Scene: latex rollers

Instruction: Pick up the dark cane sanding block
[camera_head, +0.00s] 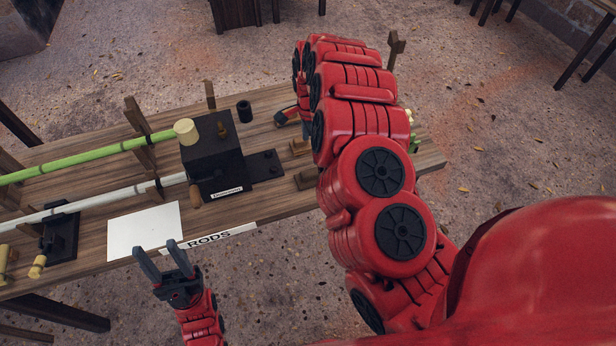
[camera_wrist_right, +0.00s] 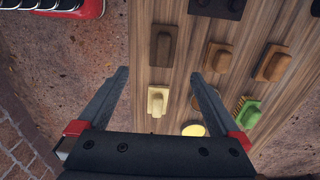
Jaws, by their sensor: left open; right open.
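Several small sanding blocks with raised grips lie on the wooden table in the right wrist view. A cream block (camera_wrist_right: 157,100) shows between the fingers of my right gripper (camera_wrist_right: 160,73), which is open and empty. In the head view my right arm hides most of this gripper and table end. My left gripper (camera_head: 156,248) is open and empty by the table's front edge.
A black box (camera_head: 212,160) stands mid-table (camera_head: 90,263), with green and white rods on wooden supports at left. A white sheet (camera_head: 145,228) lies in front.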

